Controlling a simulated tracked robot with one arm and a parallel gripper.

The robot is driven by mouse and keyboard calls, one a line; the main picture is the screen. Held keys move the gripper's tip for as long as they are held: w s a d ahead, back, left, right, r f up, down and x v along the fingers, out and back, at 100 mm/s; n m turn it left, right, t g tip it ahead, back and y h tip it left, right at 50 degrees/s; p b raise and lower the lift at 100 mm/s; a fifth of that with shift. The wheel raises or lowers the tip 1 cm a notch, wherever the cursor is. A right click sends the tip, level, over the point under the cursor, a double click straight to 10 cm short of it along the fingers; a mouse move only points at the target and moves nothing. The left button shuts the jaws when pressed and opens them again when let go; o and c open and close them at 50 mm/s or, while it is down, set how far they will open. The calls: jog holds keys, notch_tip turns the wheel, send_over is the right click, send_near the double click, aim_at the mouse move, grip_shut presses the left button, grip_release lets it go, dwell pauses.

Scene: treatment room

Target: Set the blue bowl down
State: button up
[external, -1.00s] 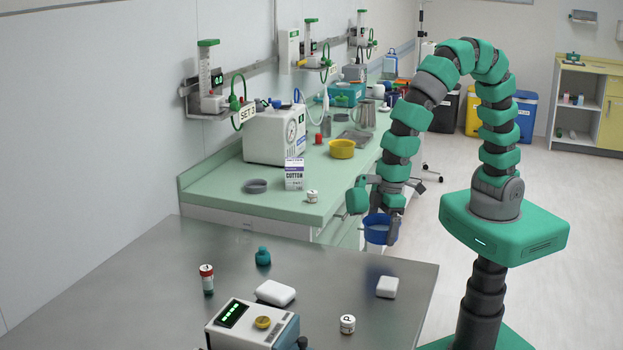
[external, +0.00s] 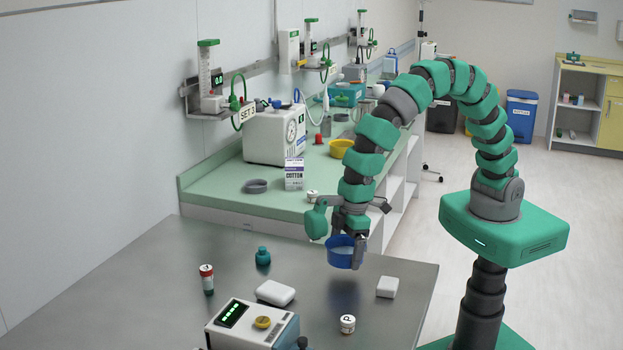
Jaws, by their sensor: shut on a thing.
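The blue bowl (external: 338,258) is held upright over the far right part of the steel table (external: 185,258). My gripper (external: 346,240) is shut on the bowl, with a finger showing at its right side. The bowl appears to hang a little above the tabletop, with a soft dark bluish patch on the steel below it. The far side of the grip is hidden by the bowl and the arm.
A white block (external: 387,287) lies right of the bowl and another white piece (external: 275,293) lies left. A white jar marked P (external: 347,323) stands in front.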

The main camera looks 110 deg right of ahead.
aim_at(335, 264)
jog(key=shift+w+a+f, duration=0.1)
jog(key=shift+w, duration=0.65)
jog(key=shift+w+a+f, duration=0.1)
jog(key=shift+w, duration=0.65)
jog(key=shift+f, duration=1.65)
jog(key=shift+f, duration=0.1)
jog(key=o, duration=0.8)
jog(key=shift+c, duration=0.2)
